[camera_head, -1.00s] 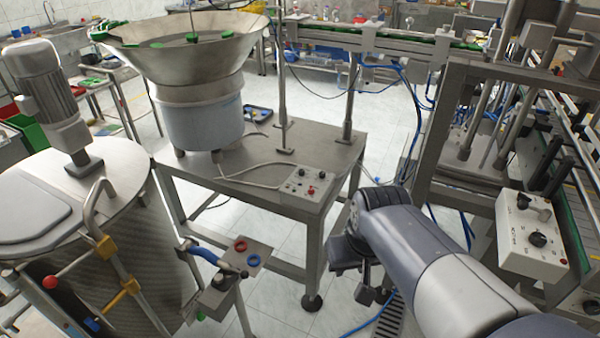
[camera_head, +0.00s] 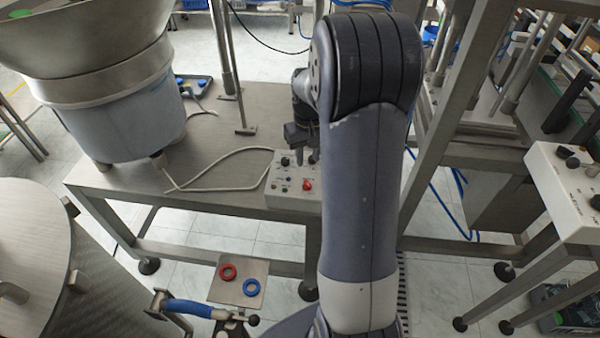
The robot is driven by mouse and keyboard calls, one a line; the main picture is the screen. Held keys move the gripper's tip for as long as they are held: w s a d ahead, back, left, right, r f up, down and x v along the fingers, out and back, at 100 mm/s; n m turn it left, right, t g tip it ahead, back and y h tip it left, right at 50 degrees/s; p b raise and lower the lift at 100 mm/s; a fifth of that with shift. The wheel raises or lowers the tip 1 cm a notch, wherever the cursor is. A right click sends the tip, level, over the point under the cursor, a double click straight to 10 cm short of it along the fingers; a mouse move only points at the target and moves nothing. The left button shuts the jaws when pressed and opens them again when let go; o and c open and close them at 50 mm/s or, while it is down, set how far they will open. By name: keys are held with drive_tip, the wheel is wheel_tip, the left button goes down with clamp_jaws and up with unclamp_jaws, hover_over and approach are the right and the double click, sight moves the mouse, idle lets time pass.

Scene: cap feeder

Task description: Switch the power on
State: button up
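The small light control box (camera_head: 286,198) sits on the front right part of the steel table (camera_head: 205,180). It carries a red knob (camera_head: 307,185), a black knob and several small buttons. A white cable runs from its left side. My gripper (camera_head: 302,150) is just above and behind the box, in front of its upper right part. My arm hides part of the gripper and the box's right end. The fingers are small and dark here, and I cannot tell whether they are open or shut, or whether they touch the box.
The feeder bowl (camera_head: 120,110) stands on the table's left side. A second control panel (camera_head: 575,195) is at the right. A stand with red and blue rings (camera_head: 238,280) is in front, beside a steel drum (camera_head: 90,270). Metal posts rise behind my arm.

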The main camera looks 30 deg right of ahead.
sight(307, 182)
wheel_tip(307, 182, down, 10)
drive_tip(key=shift+r, duration=0.25)
clamp_jaws()
idle(0.3)
